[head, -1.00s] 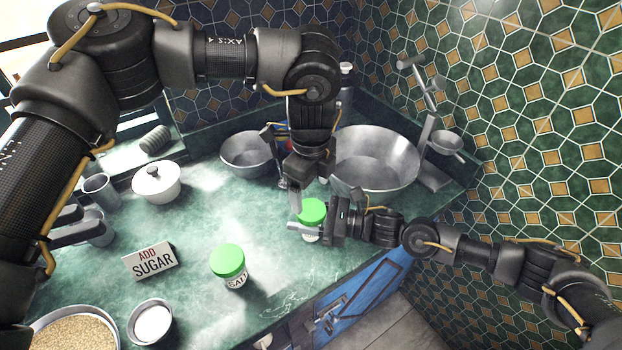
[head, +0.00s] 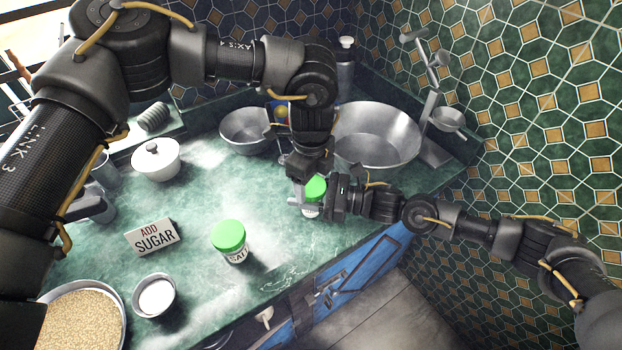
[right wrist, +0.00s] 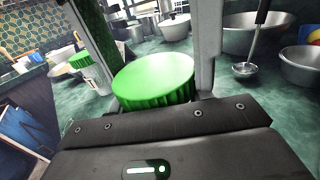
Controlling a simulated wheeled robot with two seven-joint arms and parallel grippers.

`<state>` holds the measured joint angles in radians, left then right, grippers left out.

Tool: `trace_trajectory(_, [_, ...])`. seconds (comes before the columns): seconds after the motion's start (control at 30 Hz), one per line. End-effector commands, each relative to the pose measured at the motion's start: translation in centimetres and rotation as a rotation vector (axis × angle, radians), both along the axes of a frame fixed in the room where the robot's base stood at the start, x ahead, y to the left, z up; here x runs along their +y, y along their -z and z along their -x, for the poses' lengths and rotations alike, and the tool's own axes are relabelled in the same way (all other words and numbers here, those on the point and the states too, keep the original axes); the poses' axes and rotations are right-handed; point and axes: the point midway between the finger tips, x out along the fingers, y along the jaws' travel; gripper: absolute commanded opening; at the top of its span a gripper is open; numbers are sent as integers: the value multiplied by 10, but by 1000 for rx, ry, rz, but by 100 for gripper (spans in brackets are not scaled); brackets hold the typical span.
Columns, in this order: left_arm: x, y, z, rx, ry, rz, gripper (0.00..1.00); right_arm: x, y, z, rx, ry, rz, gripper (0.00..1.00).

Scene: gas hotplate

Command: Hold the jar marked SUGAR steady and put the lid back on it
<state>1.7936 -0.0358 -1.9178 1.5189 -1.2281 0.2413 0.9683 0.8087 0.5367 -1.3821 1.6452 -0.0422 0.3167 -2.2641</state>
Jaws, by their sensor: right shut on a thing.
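A jar with a green lid (head: 315,188) stands on the counter, in my right gripper (head: 322,205). The lid also shows in the right wrist view (right wrist: 153,78), between the grey fingers, with its top clear. The jar's label cannot be read, and most of its body is hidden. My right gripper is shut on this jar from the right. My left gripper (head: 303,185) points down and overlaps the lid in the head view. Its finger opening is unclear, and I see no contact with the lid. A second green-lidded jar (head: 230,241), marked SALT, stands apart to the left.
A sign reading ADD SUGAR (head: 152,237), a small bowl of white grains (head: 155,297) and a lidded white pot (head: 156,160) are at the left. Metal bowls (head: 376,140) stand behind the grippers. The counter's front edge is close to the held jar.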

Motion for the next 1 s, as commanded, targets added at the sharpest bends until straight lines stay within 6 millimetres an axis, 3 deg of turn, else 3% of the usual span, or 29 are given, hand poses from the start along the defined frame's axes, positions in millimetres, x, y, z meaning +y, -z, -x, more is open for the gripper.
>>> trace_trajectory(0.03, [0,0,0,0,0,0,50,0,0,0,0,0,0,0])
trace_trajectory(0.17, [0,0,0,0,0,0,35,0,0,0,0,0,0,0])
trace_trajectory(0.5, [0,0,0,0,277,0,35,0,0,0,0,-1,0,0])
trace_trajectory(0.77, [0,0,0,0,286,0,35,0,0,0,0,-1,-1,0])
trace_trajectory(0.8, [0,0,0,0,286,0,67,0,0,0,0,-1,-1,0])
trace_trajectory(0.93, [0,0,0,0,285,0,84,0,0,0,0,-1,-1,0])
trace_trajectory(1.0, [0,0,0,-1,285,1,84,1,0,1,0,-2,-1,0])
